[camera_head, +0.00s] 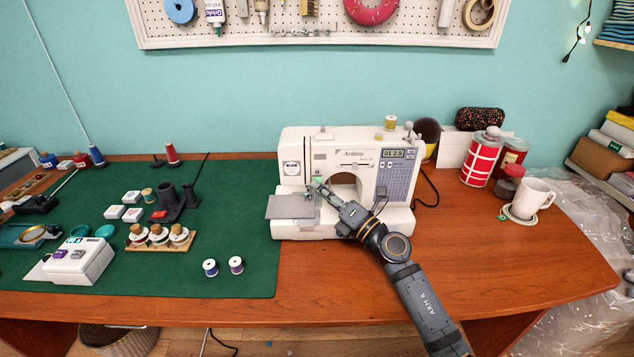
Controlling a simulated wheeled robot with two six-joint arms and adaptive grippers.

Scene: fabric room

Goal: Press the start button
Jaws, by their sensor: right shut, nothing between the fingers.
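A white sewing machine (300,150) stands at the middle back of the wooden table, with a small lit display and a button panel (393,177) on its right side. A small green spot, which looks like the start button (318,179), is on the front of its left head. My right gripper (317,187) is shut and empty, with its fingertips just in front of and slightly below the green spot. I cannot tell whether they touch the machine. The gripper hides part of the needle area. Grey fabric (290,207) lies on the machine's bed. My left gripper is out of view.
A green mat (230,265) with spools, small boxes and tools covers the table's left side. Red tins (481,158) and a white mug (533,196) stand at the right. The wooden table (500,265) is clear at the front right.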

